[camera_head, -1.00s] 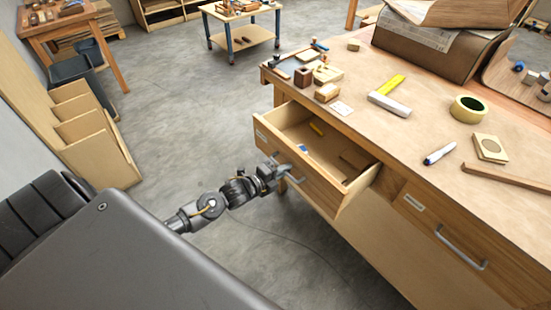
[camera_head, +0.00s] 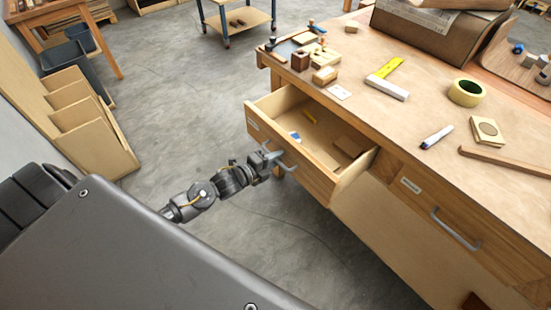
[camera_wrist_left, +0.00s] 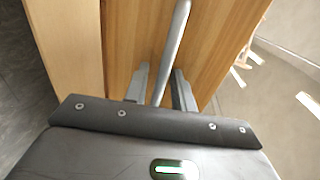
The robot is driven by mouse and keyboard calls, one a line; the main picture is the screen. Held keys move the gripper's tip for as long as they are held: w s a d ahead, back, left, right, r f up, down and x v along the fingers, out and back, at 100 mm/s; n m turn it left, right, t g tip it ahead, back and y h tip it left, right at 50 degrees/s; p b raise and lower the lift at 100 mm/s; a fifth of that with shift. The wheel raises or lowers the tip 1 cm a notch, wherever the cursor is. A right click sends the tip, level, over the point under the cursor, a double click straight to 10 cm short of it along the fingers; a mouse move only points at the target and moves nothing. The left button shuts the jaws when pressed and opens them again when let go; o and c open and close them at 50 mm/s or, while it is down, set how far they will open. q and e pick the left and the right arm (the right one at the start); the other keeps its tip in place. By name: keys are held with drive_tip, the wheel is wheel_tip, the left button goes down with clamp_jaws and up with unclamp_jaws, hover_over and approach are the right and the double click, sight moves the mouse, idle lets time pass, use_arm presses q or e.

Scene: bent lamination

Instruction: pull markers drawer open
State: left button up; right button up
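A wooden drawer (camera_head: 290,158) stands pulled out at the left end of the bench. Its front has a small label too small to read and a grey bar handle (camera_head: 289,166). A second labelled drawer (camera_head: 440,215) to its right is shut. My left gripper (camera_head: 278,157) is at the open drawer's handle. In the left wrist view, the handle (camera_wrist_left: 174,45) runs between the two fingers of my left gripper (camera_wrist_left: 161,78). The fingers are apart, with a gap beside the bar. My right gripper is not in view.
The open drawer holds a blue-and-white item (camera_head: 295,136), a yellow item (camera_head: 310,117) and a wooden block (camera_head: 348,147). Tape (camera_head: 467,92), a marker (camera_head: 437,137) and wooden pieces lie on the bench top (camera_head: 400,125). Clear floor (camera_head: 190,110) lies to the left.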

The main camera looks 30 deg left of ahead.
use_arm(q)
drive_tip(key=b+v, duration=0.1)
drive_tip(key=v, duration=0.9)
drive_tip(key=shift+s, duration=0.4)
drive_tip(key=shift+a, duration=0.1)
